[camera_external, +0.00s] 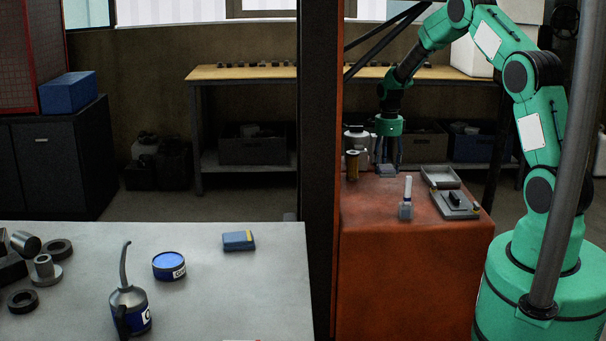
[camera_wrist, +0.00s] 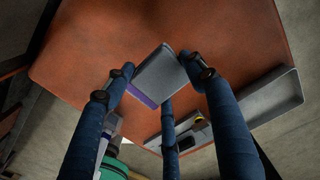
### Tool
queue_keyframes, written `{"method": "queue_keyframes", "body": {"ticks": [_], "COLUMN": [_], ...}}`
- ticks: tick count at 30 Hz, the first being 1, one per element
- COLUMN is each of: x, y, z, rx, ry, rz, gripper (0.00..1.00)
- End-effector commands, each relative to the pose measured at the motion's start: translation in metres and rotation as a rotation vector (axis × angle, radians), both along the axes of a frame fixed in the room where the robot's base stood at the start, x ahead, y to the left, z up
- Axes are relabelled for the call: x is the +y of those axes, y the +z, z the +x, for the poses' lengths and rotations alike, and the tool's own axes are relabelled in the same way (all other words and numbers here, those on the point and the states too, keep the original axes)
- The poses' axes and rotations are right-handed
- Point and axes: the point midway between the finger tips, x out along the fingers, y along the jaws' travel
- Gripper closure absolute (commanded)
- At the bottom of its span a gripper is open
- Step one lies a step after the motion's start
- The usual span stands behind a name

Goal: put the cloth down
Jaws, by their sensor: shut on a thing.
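The cloth (camera_external: 387,171) is a small folded grey pad at the back of the orange cabinet top (camera_external: 385,222). In the wrist view the cloth (camera_wrist: 160,70) shows a purple stripe along one edge. My gripper (camera_external: 388,163) points down from above and is shut on the cloth; in the wrist view its dark blue fingers (camera_wrist: 160,78) stand around the cloth's edges. The cloth is at or very near the cabinet top; I cannot tell whether it touches. Its underside is hidden.
A blue cloth with a yellow stripe (camera_external: 238,241) lies on the separate grey table (camera_external: 200,290).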

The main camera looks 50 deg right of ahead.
Motion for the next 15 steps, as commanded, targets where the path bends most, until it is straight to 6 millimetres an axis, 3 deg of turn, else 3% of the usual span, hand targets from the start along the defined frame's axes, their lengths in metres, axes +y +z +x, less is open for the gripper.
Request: {"method": "queue_keyframes", "body": {"ticks": [9,15], "x": [0.000,0.000], "y": [-0.034,-0.036], "z": [0.000,0.000], "rx": [0.001,0.000], "ry": [0.000,0.001], "rz": [0.001,0.000], "gripper": [0.71,0.71]}}
